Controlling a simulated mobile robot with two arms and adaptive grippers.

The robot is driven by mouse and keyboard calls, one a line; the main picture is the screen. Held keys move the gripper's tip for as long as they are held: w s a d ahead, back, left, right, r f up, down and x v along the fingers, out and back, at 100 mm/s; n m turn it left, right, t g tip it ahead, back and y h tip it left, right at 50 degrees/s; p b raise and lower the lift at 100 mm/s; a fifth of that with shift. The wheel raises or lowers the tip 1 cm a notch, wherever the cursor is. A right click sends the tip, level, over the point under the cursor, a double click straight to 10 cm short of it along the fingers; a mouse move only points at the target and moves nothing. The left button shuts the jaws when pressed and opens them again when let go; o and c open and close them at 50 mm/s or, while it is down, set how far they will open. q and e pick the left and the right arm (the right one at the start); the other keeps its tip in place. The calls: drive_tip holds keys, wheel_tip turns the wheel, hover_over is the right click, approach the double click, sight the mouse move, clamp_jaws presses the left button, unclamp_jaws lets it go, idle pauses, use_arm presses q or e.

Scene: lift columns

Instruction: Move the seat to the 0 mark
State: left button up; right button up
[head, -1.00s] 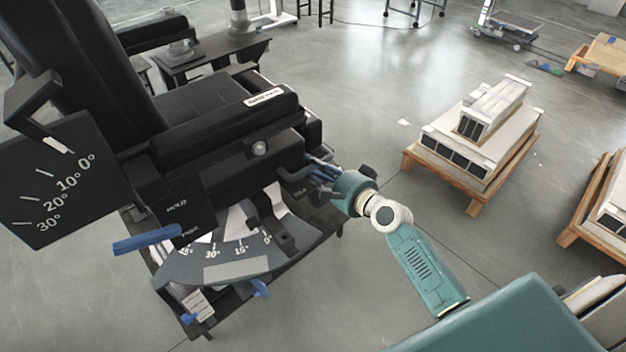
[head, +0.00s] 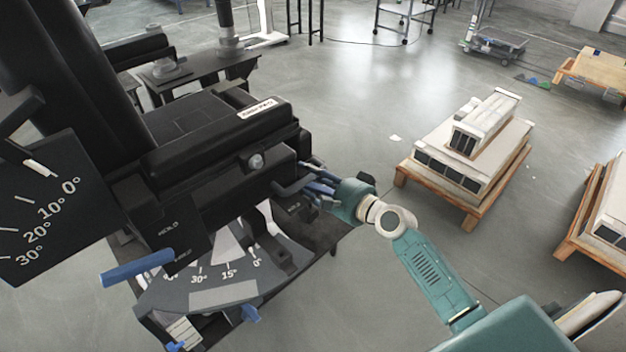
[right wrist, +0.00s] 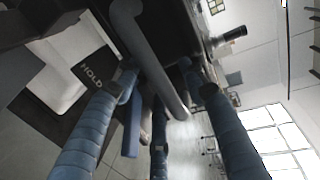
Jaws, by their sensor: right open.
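The black seat (head: 220,135) of a large chair-like unit fills the left of the head view. A lower fan-shaped scale (head: 210,275) carries 0°, 15° and 30° marks; a dark bracket (head: 285,255) stands just right of its 0°. An upper scale plate (head: 50,220) reads 0° to 30°, with a white mark near 0°. My right gripper (head: 308,182) is open at the seat's right side, by a dark handle. In the right wrist view, a grey bent bar (right wrist: 150,60) passes between its blue fingers; contact is unclear. My left gripper is out of view.
A blue lever (head: 137,268) sticks out below the HOLD plate (head: 175,235). A loaded wooden pallet (head: 440,195) stands to the right, and another (head: 585,235) at the right edge. Dark tables (head: 205,75) stand behind. Open floor lies between the unit and the pallets.

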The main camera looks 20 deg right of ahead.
drive_tip(key=shift+s+d, duration=0.1)
drive_tip(key=shift+s, duration=0.2)
drive_tip(key=v, duration=1.1)
drive_tip(key=shift+s+d, duration=0.1)
drive_tip(key=s+d+f+n+g+h, duration=0.1)
drive_tip(key=s+d+f+g+h, duration=0.1)
drive_tip(key=f, duration=0.8)
drive_tip(key=s+d+f+n+g+h, duration=0.1)
drive_tip(key=s+d+f, duration=0.15)
drive_tip(key=f, duration=0.75)
drive_tip(key=s+f+n+g+h, duration=0.15)
drive_tip(key=s+f, duration=0.25)
drive_tip(key=f, duration=0.4)
drive_tip(key=s+f+n+g, duration=0.1)
drive_tip(key=s+f+g, duration=0.1)
drive_tip(key=s+f, duration=0.5)
drive_tip(key=s+a+f+n+g, duration=0.2)
drive_tip(key=s+a+f+n, duration=0.1)
drive_tip(key=s+f, duration=0.4)
drive_tip(key=s+a+f+n+g, duration=0.2)
drive_tip(key=s+a+f+n, duration=0.2)
drive_tip(key=s, duration=0.9)
drive_tip(key=s+a+f+n+g+h, duration=0.1)
drive_tip(key=s+a+f+n+g, duration=0.2)
drive_tip(key=s+f, duration=0.7)
drive_tip(key=shift+a+f+n, duration=0.3)
drive_tip(key=shift+a+n, duration=0.05)
drive_tip(key=shift+n, duration=0.6)
